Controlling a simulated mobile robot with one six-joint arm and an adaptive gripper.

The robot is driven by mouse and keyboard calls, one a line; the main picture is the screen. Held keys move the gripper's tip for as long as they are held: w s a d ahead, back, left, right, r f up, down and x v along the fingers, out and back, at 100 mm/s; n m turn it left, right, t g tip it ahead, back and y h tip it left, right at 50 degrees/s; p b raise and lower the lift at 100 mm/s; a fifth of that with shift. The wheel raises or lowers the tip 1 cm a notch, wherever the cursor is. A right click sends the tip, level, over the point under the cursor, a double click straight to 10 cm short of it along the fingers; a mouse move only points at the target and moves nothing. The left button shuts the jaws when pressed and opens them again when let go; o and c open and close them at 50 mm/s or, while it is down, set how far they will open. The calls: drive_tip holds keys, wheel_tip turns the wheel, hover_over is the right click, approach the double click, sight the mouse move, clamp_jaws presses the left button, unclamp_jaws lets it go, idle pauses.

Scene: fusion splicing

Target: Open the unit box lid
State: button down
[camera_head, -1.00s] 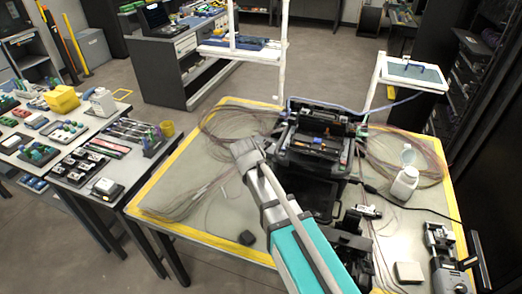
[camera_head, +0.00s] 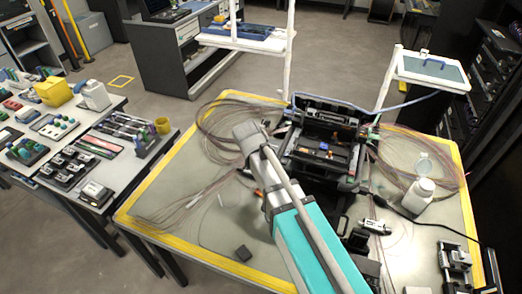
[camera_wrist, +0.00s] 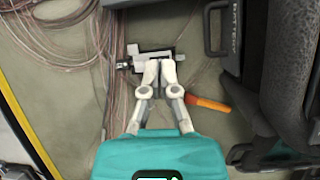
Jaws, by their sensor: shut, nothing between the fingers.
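A black case-like unit (camera_head: 342,158) stands at the back middle of the table, its upper part raised and its inside showing orange and blue parts. I cannot tell whether it is the unit box the task names. Its side, marked "BATTERY", fills the right of the wrist view (camera_wrist: 283,70). My gripper (camera_wrist: 160,62) is shut and empty, left of this unit and apart from it. Its fingertips overlap a small grey-and-black fitting (camera_wrist: 133,60) in the wrist view; I cannot tell whether they touch. In the head view my own arm hides the fingers.
Coiled fibre cables lie on the left (camera_head: 222,125) and right of the unit. An orange-handled tool (camera_wrist: 208,104) lies right of my fingers. A white bottle (camera_head: 418,196) stands at the right.

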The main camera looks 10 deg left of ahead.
drive_tip(key=shift+a, duration=0.2)
drive_tip(key=shift+f, duration=0.1)
drive_tip(key=shift+w+f+b, duration=0.1)
drive_tip(key=shift+f+b, duration=0.2)
drive_tip(key=shift+b, duration=0.1)
drive_tip(key=b+x, duration=0.8)
drive_tip(key=x, duration=0.1)
drive_tip(key=shift+w+f, duration=0.1)
drive_tip(key=shift+f, duration=0.05)
drive_tip(key=shift+w+r, duration=0.25)
drive_tip(key=shift+r, duration=0.2)
drive_tip(key=shift+w+d+r+p, duration=0.2)
drive_tip(key=shift+w+r+p, duration=0.35)
drive_tip(key=shift+p, duration=0.15)
drive_tip(key=shift+w+d+r+p, duration=0.25)
drive_tip(key=shift+w+r+p, duration=0.3)
drive_tip(key=shift+p, duration=0.1)
